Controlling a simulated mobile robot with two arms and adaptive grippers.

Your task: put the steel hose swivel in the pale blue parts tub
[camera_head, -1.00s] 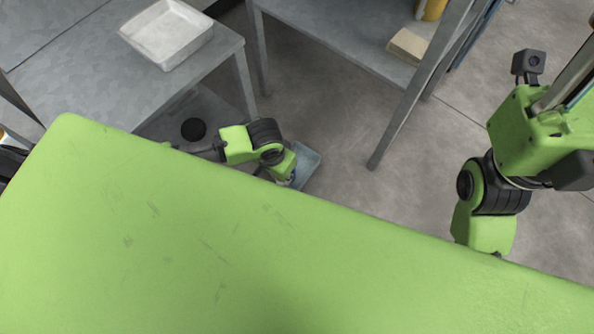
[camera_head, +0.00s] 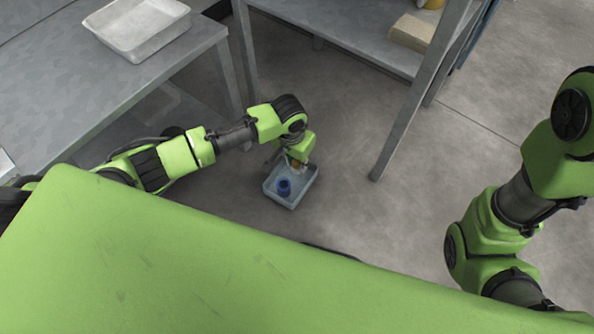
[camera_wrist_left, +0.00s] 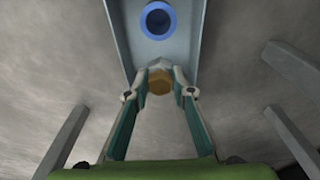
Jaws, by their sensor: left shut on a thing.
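The pale blue parts tub (camera_head: 277,200) sits on the floor just beyond my green body, and it also shows in the left wrist view (camera_wrist_left: 189,42). My left gripper (camera_head: 295,166) points down at the tub's far side. In the left wrist view my left gripper (camera_wrist_left: 160,84) is shut on a small piece with a brass-coloured hex end (camera_wrist_left: 160,83), which I take as the steel hose swivel. The fingers hide the rest of it. I cannot tell whether it touches the tub. My right arm shows at the right; its gripper is out of view.
A blue ring-shaped part (camera_head: 284,187) stands in the tub. A grey metal table (camera_head: 110,85) with a white tray (camera_head: 137,27) is at the upper left. A shelf unit's leg (camera_head: 405,125) stands right of the tub. The floor between that leg and my right arm is clear.

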